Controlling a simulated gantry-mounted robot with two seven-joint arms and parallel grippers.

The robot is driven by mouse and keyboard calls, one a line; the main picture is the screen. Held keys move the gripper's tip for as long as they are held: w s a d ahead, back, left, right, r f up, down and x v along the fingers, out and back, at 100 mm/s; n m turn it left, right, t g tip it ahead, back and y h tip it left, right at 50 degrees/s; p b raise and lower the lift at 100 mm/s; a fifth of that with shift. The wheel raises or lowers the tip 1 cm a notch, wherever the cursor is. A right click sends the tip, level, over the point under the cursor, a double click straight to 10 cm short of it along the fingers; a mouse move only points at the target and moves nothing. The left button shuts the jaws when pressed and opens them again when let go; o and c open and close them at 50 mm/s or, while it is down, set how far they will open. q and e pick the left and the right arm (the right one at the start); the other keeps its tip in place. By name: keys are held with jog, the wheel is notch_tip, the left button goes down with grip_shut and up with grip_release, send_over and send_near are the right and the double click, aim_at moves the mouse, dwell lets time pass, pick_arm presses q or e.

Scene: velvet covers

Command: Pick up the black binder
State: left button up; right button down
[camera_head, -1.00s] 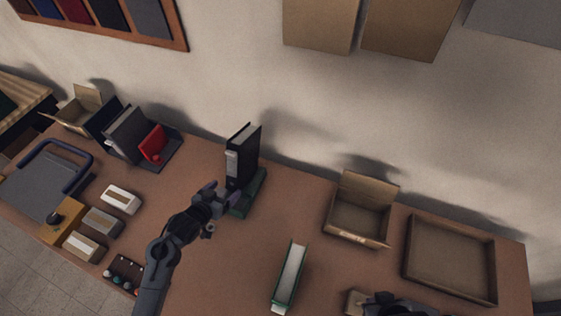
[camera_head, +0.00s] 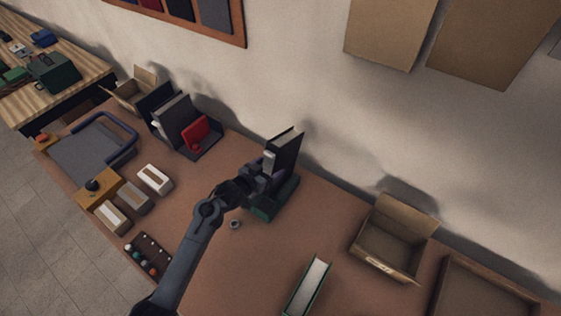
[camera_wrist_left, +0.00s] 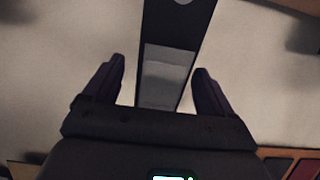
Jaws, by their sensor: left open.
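The black binder (camera_head: 287,151) stands upright on a green block or book (camera_head: 276,202) near the wall, in the middle of the head view. Its spine carries a pale label, and it also shows in the left wrist view (camera_wrist_left: 180,28). My left gripper (camera_head: 264,174) is at the binder's spine and hides its lower part in the head view. In the left wrist view my left gripper (camera_wrist_left: 160,68) is open, with its two fingers on either side of the spine and a visible gap at each side. My right gripper is not in view.
A dark file holder (camera_head: 211,143) with a red item stands to the left. A green-covered book (camera_head: 307,288), an open cardboard box (camera_head: 388,248) and a brown tray (camera_head: 440,290) are to the right. Small boxes (camera_head: 154,179) sit at the left. The table between is mostly clear.

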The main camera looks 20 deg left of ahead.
pick_arm(q)
jog(key=shift+x, duration=2.15)
jog(key=shift+a, duration=0.1)
jog(key=shift+r, duration=0.1)
jog(key=c, duration=1.5)
